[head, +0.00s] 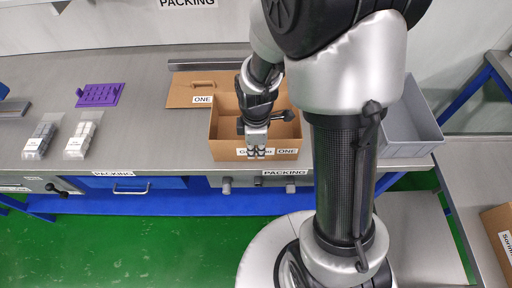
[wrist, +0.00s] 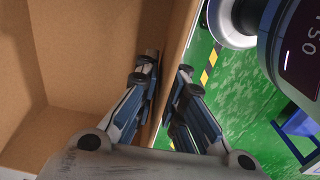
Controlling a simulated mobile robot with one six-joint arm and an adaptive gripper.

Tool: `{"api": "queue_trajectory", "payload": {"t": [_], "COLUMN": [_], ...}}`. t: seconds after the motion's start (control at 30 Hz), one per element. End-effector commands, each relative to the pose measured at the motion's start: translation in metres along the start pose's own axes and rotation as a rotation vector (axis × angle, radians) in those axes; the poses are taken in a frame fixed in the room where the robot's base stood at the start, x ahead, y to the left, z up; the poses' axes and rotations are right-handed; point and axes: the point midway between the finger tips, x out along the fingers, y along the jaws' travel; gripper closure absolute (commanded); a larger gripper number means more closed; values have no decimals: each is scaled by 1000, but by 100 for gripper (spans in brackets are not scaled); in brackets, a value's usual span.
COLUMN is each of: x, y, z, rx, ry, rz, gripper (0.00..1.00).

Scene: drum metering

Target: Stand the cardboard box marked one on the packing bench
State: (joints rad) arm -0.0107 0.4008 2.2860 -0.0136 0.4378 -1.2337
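The open cardboard box (head: 228,153) marked ONE is upright at the front edge of the packing bench (head: 150,70); I cannot tell whether its base touches the bench. It looks empty where I can see inside. My gripper (head: 257,152) points down at the box's front wall and hides part of the printing. In the wrist view my gripper (wrist: 166,72) has one finger inside and one outside the cardboard wall (wrist: 184,30). The fingers are drawn together with the wall between them.
A flat brown cardboard piece (head: 185,91), also labelled ONE, lies behind the box. A purple holder (head: 100,94) and clear packs of pale blocks (head: 82,138) are left. A grey tray (head: 425,128) is right. Another carton (head: 500,225) is at lower right.

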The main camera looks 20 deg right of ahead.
Motion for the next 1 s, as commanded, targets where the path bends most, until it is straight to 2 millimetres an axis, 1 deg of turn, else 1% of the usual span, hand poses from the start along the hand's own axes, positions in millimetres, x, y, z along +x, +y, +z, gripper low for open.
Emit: {"api": "queue_trajectory", "payload": {"t": [0.03,0.17,0.2,0.47,0.57,0.67,0.9,1.0], "x": [0,0,0,-1,-6,-20,-74,-93], "y": [0,0,0,0,0,1,2,1], "z": [0,0,0,0,0,0,0,0], "rx": [0,0,0,0,0,0,0,0], "ry": [0,0,0,0,0,1,2,1], "rz": [0,0,0,0,0,3,6,4], "gripper": [84,76,75,75,75,75,75,75]}}
